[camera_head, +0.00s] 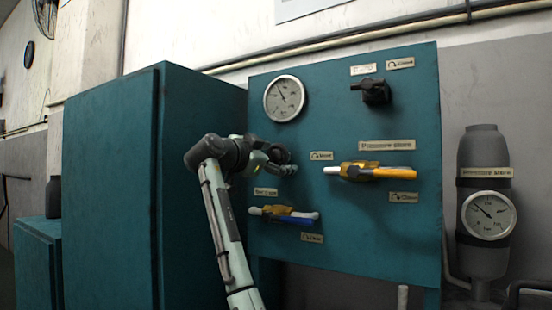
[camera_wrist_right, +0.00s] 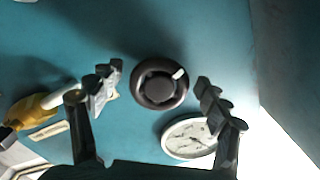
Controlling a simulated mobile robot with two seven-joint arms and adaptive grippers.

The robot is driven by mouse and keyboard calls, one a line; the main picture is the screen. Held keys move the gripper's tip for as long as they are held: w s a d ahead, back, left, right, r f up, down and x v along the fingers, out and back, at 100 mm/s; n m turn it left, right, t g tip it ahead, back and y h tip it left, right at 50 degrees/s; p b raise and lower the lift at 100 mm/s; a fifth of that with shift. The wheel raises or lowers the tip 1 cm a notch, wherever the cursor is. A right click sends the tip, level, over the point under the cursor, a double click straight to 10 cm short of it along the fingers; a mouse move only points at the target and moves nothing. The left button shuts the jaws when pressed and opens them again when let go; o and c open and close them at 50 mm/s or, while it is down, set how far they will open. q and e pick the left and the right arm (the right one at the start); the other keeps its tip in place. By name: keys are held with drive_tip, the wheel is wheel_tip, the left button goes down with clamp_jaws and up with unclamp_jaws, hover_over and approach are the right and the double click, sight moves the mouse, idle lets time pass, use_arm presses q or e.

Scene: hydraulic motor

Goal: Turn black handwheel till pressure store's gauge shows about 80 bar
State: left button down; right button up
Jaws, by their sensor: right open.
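The black handwheel (camera_wrist_right: 160,84), round with a white mark on its rim, shows in the right wrist view on the teal panel. My right gripper (camera_wrist_right: 158,78) is open, with one finger on each side of the wheel and gaps visible between. In the head view my right gripper (camera_head: 284,163) is at the panel and hides the wheel. The pressure store (camera_head: 484,150) is a grey cylinder at the far right. Its white gauge (camera_head: 489,215) has a needle pointing to the upper left; its numbers are too small to read. My left gripper is not in view.
The teal panel (camera_head: 345,245) carries another gauge (camera_head: 285,99), a black valve (camera_head: 375,92), a yellow-handled valve (camera_head: 370,171) and a blue-handled valve (camera_head: 286,214). The yellow valve lies close right of my right gripper. A teal cabinet (camera_head: 110,190) stands at left.

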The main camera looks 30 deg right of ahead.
drive_tip(key=v, duration=1.2)
